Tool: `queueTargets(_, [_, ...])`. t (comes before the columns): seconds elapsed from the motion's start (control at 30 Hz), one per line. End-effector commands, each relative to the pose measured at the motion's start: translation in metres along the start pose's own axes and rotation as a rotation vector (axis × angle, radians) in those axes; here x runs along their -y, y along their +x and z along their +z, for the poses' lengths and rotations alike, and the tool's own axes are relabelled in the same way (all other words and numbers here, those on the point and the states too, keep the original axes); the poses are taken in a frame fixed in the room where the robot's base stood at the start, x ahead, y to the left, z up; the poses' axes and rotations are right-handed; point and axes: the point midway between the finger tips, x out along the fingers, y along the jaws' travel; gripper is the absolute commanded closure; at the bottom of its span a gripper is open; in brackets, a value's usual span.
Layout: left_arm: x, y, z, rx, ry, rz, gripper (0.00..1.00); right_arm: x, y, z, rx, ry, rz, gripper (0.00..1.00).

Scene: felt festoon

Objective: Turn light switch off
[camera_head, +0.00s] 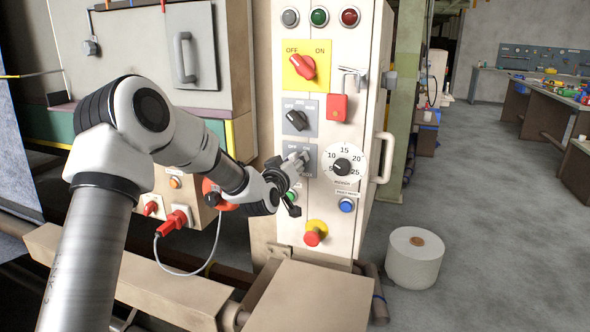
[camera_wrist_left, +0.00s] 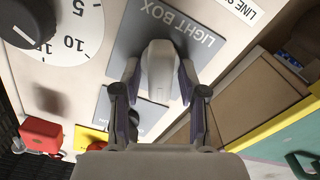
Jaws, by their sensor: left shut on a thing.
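The light switch is a pale grey knob (camera_wrist_left: 160,62) on a grey plate (camera_wrist_left: 126,42) lettered LIGHT BOX, seen in the left wrist view. In the head view the plate (camera_head: 312,172) is on the front of the beige control cabinet, left of the numbered dial. My left gripper (camera_head: 296,164) is at this plate, shut on the knob, with one finger on each side of it in the left wrist view. The gripper covers most of the knob and part of the plate in the head view, so the switch position is hard to read. My right gripper is not in view.
Close by are a numbered white dial (camera_head: 345,163), a black knob (camera_head: 297,120), a red padlock (camera_head: 338,107), a red knob on yellow (camera_head: 303,66) and a red stop button (camera_head: 312,238). A beige box (camera_head: 310,300) juts out below. A white spool (camera_head: 414,258) stands right.

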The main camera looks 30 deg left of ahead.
Motion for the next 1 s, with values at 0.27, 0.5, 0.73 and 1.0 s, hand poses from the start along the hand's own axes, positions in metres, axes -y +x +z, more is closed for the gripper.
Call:
queueTargets(0.27, [0.0013, -0.0001, 0.0011, 0.001, -0.093, -0.001, 0.93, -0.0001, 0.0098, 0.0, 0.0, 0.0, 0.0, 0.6])
queueTargets(0.5, [0.001, 0.0, 0.0002, 0.001, -0.109, -0.001, 0.93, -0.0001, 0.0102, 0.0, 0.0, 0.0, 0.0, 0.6])
queueTargets(0.73, [0.001, 0.0, 0.0001, 0.001, -0.109, -0.001, 0.93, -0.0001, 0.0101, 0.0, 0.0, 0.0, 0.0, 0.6])
queueTargets(1.0, [0.0009, 0.0, 0.0001, 0.001, -0.108, -0.001, 0.52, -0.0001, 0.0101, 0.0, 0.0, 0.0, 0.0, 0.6])
